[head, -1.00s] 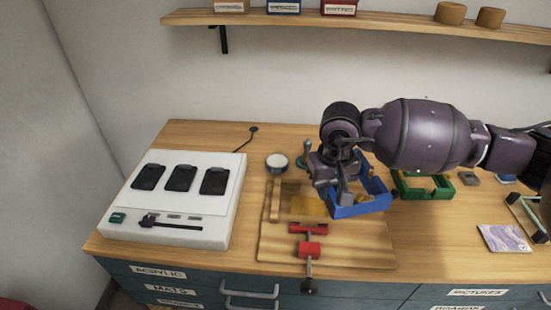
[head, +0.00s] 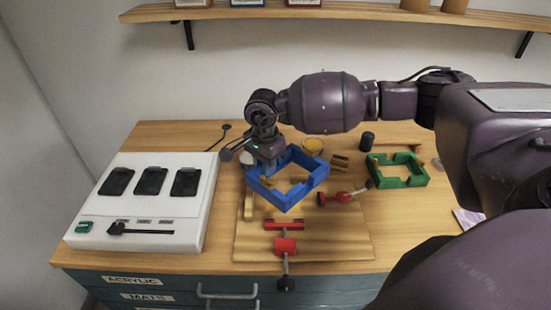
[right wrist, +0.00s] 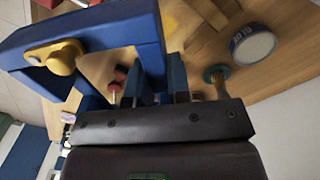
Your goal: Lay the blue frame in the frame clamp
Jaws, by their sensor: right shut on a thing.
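My right gripper (head: 268,168) is shut on the left back side of the blue frame (head: 309,182), a square open frame. It holds the frame over the back part of the frame clamp, a wooden board (head: 345,245) with a wooden fence at left and red clamps at front (head: 285,245) and right (head: 340,197). The frame appears raised above the board; the exact gap cannot be told. In the right wrist view the blue frame (right wrist: 95,35) fills the upper left, with a brass-coloured piece near its corner. My left gripper is not in view.
A white machine (head: 150,205) with black pads stands left of the board. A green frame (head: 398,172) lies at right. A shelf (head: 350,14) runs above.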

